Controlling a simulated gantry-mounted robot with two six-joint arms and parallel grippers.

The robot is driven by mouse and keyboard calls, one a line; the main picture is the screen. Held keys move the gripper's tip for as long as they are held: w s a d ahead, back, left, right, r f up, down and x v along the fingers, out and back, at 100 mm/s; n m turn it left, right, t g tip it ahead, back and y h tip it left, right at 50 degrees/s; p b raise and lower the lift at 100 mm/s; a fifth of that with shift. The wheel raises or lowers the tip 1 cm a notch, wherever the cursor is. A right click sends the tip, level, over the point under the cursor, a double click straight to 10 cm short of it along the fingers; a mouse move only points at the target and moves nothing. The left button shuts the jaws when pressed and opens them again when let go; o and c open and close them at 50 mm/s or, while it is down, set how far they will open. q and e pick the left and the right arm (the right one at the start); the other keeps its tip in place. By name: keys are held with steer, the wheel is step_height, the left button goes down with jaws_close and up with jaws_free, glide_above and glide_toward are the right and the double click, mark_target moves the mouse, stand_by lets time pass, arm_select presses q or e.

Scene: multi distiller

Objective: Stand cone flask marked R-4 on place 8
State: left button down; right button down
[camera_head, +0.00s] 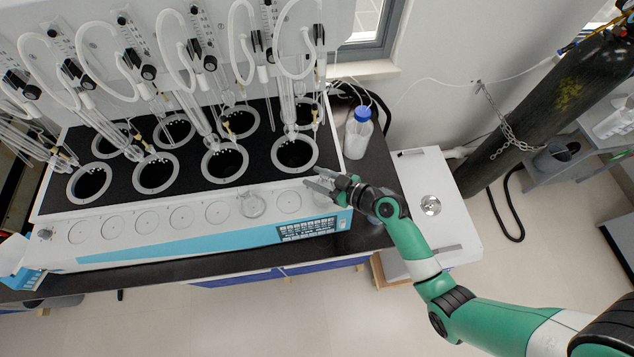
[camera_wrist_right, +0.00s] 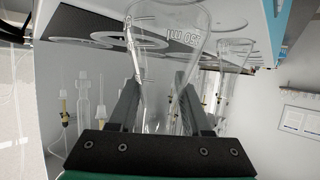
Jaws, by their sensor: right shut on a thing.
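My right gripper (camera_head: 325,184) is at the right end of the distiller's front ledge. It is shut on a clear cone flask, which shows between the fingers (camera_wrist_right: 158,115) in the right wrist view. That flask (camera_wrist_right: 163,45) has a "250 ml" print, seen upside down; no R-4 mark is legible. In the head view the gripper mostly hides it, at the rightmost place of the row. I cannot tell whether its base touches the ledge. A second clear flask (camera_head: 252,204) stands on a round place two to the left; a flask (camera_wrist_right: 236,52) also shows behind the held one.
The distiller (camera_head: 150,250) has a row of round marked places; the one left of my gripper (camera_head: 289,202) is empty. Ringed wells (camera_head: 295,153) with glass tubes and hoses stand behind. A blue-capped bottle (camera_head: 358,133) is right of the distiller, near my gripper.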

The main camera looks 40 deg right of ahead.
step_height(320, 180, down, 2)
steer(key=shift+f, duration=0.25)
steer(key=shift+f+b, duration=0.2)
steer(key=shift+b, duration=0.2)
steer(key=shift+c, duration=1.8)
jaws_free()
steer(key=shift+r, duration=0.1)
